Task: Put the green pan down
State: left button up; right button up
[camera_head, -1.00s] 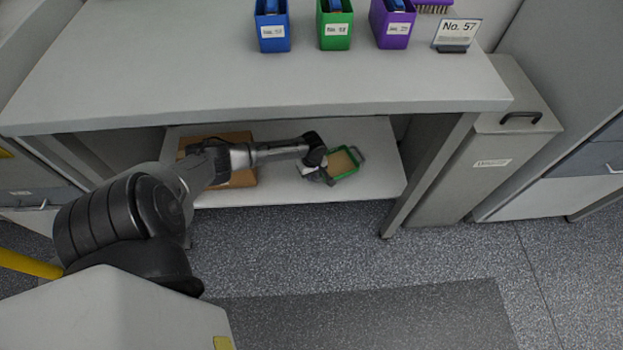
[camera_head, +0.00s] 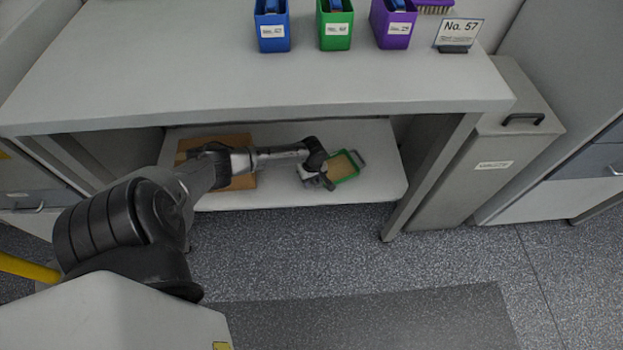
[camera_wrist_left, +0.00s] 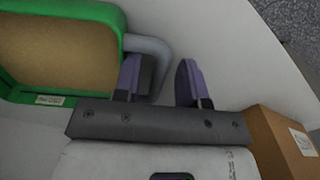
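The green pan (camera_head: 345,178) has a green rim, a tan inside and grey handles. It appears to rest flat on the lower shelf (camera_head: 282,192) under the bench. In the left wrist view the pan (camera_wrist_left: 115,15) is at the upper left, and its grey handle (camera_wrist_left: 154,45) reaches toward my fingers. My left gripper (camera_head: 325,181) is at the pan's left side in the head view. In the left wrist view its two fingers (camera_wrist_left: 160,82) stand apart, with the handle's outer part in the gap. The arm hides part of the pan's left side. My right gripper is not in view.
A brown cardboard box (camera_head: 242,182) stands on the shelf left of the pan, partly behind my left arm. A bench leg (camera_head: 432,180) stands to the right. Blue, green and purple bins (camera_head: 335,40) and a sign (camera_head: 458,33) are on the bench top (camera_head: 260,85). Shelf right of the pan is clear.

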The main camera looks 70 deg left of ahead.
pick_arm(q)
jog(key=shift+m, duration=0.3)
jog(key=r+p, duration=0.1)
jog(key=r, duration=0.1)
jog(key=r+p, duration=0.2)
jog(key=d+r+p, duration=0.1)
jog(key=r+p, duration=0.1)
jog(key=r, duration=0.1)
jog(key=s+d+m, duration=0.3)
jog(key=d+m, duration=0.1)
jog(key=d, duration=0.4)
jog(key=s+d+m+t+h, duration=0.1)
jog(key=s+d+m, duration=0.2)
jog(key=d+m, duration=0.35)
jog(key=s+d+m, duration=0.2)
jog(key=s+d, duration=0.1)
jog(key=d, duration=0.7)
jog(key=s+d+r+m+t, duration=0.1)
jog(key=s+d+r+m, duration=0.2)
jog(key=r, duration=0.4)
jog(key=s+d+r+m+t, duration=0.1)
jog(key=s+d+r+m, duration=0.2)
jog(key=r, duration=0.4)
jog(key=shift+s+d+r+m+t+y, duration=0.15)
jog(key=shift+s+d+m+t+y, duration=0.25)
jog(key=shift+s+m, duration=0.45)
jog(key=shift+a, duration=0.1)
jog(key=shift+s, duration=0.1)
